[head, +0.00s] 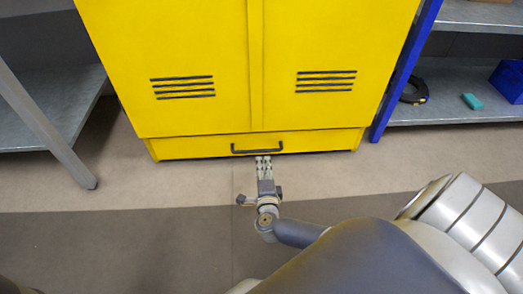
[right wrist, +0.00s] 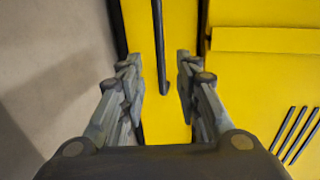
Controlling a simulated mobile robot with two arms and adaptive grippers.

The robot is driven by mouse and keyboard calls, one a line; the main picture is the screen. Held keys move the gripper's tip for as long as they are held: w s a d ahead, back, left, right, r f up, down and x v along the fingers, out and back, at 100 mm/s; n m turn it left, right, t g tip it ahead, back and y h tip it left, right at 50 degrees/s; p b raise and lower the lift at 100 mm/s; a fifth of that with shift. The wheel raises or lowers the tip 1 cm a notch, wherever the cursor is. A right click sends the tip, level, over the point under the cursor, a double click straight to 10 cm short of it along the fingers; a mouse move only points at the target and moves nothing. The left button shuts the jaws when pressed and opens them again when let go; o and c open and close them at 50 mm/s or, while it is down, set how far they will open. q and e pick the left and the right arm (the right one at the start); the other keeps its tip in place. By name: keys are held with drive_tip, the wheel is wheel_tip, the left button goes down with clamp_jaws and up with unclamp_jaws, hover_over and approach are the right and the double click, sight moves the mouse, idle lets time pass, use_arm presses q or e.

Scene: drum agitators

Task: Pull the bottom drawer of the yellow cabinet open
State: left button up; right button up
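The yellow cabinet (head: 210,60) stands ahead with two vented doors. Its bottom drawer (head: 190,148) is a low front below the doors and looks shut. A dark bar handle (head: 257,151) crosses the drawer's middle. My right gripper (head: 263,161) points at the handle from the front, close to it. In the right wrist view my right gripper (right wrist: 161,75) is open, with its fingers apart. The handle (right wrist: 159,50) appears between the two finger lines against the drawer front (right wrist: 178,125). I cannot tell whether the fingertips reach past the bar. My left gripper is not in view.
A grey metal table (head: 45,110) stands to the left. A blue-framed shelf (head: 403,70) stands to the right, holding a black coil (head: 415,92), a teal block (head: 472,101) and a blue bin (head: 510,80). The floor (head: 120,185) before the drawer is clear except for my right arm.

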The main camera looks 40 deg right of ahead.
sight(262, 150)
drive_tip(key=b+x, duration=0.5)
drive_tip(key=x, duration=0.4)
drive_tip(key=shift+w+d+b, duration=0.15)
drive_tip(key=shift+w+b, duration=0.15)
drive_tip(key=shift+b, duration=0.1)
drive_tip(key=shift+c, duration=0.2)
clamp_jaws()
